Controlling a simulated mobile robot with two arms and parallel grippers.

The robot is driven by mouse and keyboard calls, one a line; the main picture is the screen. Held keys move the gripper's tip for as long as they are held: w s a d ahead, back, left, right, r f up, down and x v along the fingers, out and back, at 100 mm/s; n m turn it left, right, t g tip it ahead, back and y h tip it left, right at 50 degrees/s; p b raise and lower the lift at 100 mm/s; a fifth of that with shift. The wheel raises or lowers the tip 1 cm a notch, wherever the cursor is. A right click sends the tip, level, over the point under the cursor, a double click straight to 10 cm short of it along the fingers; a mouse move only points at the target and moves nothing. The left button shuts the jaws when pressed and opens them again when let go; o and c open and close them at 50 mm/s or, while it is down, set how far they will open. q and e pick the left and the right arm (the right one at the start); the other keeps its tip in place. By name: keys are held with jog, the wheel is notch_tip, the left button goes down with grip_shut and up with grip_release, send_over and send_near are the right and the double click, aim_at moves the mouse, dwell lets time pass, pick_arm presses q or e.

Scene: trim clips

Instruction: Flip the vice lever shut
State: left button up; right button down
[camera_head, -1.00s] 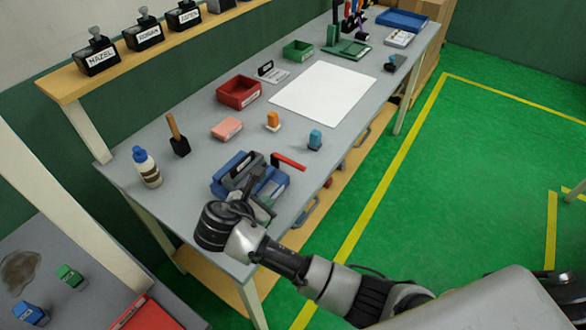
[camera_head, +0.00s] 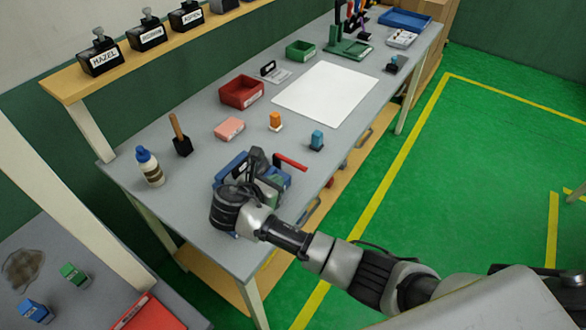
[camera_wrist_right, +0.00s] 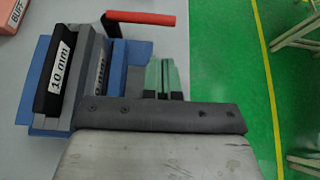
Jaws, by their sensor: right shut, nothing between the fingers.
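The blue vice (camera_head: 228,166) sits near the front edge of the workbench, partly hidden behind my right gripper. Its dark jaw labelled "10 mm" (camera_wrist_right: 58,70) shows in the right wrist view. The red-handled lever (camera_head: 290,162) sticks out to the right from a dark pivot. In the wrist view the lever (camera_wrist_right: 140,18) lies across the top. My right gripper (camera_head: 268,187) is over the right part of the vice. Its green fingertips (camera_wrist_right: 161,77) are together and empty, below the red handle in the wrist picture, with a visible gap between. My left gripper is not in view.
A blue stamp-like block (camera_head: 317,140) and an orange one (camera_head: 275,121) stand beyond the vice. A white sheet (camera_head: 326,93) lies behind.

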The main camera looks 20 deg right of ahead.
aim_at(298, 168)
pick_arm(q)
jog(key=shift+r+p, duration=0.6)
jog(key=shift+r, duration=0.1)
pick_arm(e)
jog(key=x, duration=0.8)
jog(key=shift+w+d+r, duration=0.2)
jog(key=shift+d+r, duration=0.05)
jog(key=shift+r, duration=0.1)
